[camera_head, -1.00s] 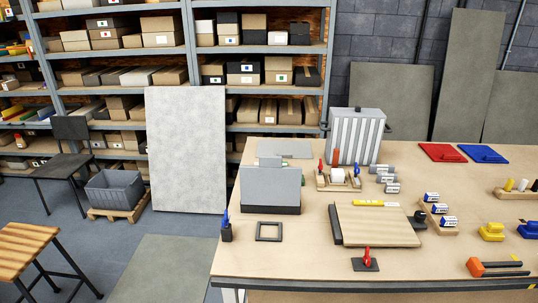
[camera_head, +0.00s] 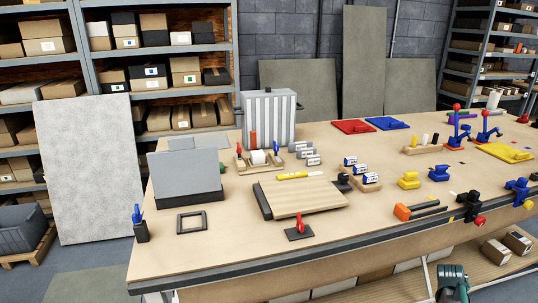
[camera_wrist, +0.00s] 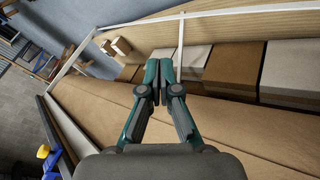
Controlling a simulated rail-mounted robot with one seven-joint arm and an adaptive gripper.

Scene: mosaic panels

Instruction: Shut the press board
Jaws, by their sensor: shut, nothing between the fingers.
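A grey panel (camera_head: 187,172) stands upright on a dark base at the left of the table in the head view, like a raised hinged board. A pale wooden board (camera_head: 304,198) with a black left edge lies nearly flat right of it. I cannot tell for certain which of them is the press board. My gripper (camera_head: 452,285) shows as a teal part at the bottom right, low in front of the table and well away from both boards. In the wrist view, my gripper (camera_wrist: 159,72) is shut and empty, with its fingertips together. Neither board is identifiable there.
A red-handled stand (camera_head: 300,231), a black frame (camera_head: 191,222) and a blue-topped holder (camera_head: 140,225) stand near the boards. Clamps (camera_head: 469,206) line the table's front right edge. Boxes (camera_wrist: 230,68) fill the shelf under the table.

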